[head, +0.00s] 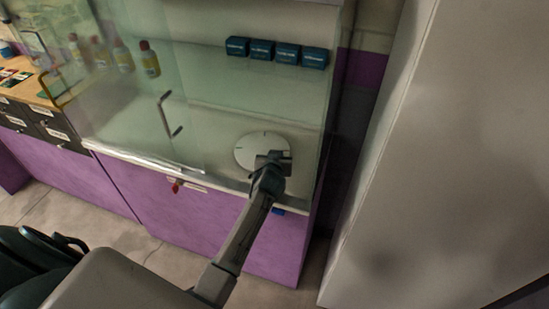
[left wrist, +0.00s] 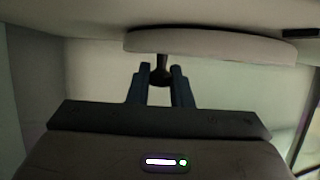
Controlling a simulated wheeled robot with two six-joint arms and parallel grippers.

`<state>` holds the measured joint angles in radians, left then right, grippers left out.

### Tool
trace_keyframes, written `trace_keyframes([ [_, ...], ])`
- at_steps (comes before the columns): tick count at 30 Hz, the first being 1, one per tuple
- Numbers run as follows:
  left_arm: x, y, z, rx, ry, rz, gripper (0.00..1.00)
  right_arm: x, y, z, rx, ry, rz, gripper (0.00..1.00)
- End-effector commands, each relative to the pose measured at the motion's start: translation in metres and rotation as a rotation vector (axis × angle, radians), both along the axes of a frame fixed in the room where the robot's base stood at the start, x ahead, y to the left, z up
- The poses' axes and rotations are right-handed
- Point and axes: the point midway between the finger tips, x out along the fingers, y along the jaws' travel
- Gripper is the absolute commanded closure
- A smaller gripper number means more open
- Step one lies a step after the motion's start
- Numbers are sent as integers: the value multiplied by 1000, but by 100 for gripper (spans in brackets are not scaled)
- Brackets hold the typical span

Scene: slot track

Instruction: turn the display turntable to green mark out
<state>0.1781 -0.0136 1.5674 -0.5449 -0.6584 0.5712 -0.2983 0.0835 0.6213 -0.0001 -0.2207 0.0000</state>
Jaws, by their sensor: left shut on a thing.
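The display turntable (head: 247,147) is a pale round disc with small dark tick marks, on the lower level of the glass-fronted cabinet, near its right end. I cannot make out a green mark on it. My left gripper (head: 272,160) is over the disc's right front side and hides part of it. In the left wrist view the turntable (left wrist: 215,45) is a pale slab seen edge-on. A dark knob (left wrist: 160,66) joins it, and my left gripper (left wrist: 161,85) is shut on this knob with its two blue fingers. My right gripper is not in view.
Dark teal boxes (head: 262,49) stand on the upper shelf, and bottles (head: 149,58) stand to the left. A glass door (head: 130,105) with a metal handle (head: 168,114) covers the left part. A large pale panel (head: 440,160) stands close on the right.

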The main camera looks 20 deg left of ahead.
Motion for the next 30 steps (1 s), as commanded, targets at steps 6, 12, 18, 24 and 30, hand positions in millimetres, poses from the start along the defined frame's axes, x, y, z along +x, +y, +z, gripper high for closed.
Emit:
trace_keyframes([
  [6,1,0,1,0,-1,5,100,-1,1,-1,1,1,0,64],
  [12,1,0,1,0,-1,5,100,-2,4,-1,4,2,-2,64],
  [18,1,0,1,1,0,5,63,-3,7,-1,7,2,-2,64],
  [24,0,0,0,0,0,5,63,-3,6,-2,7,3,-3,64],
  [30,-16,-6,6,-1,0,5,63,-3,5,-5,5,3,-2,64],
])
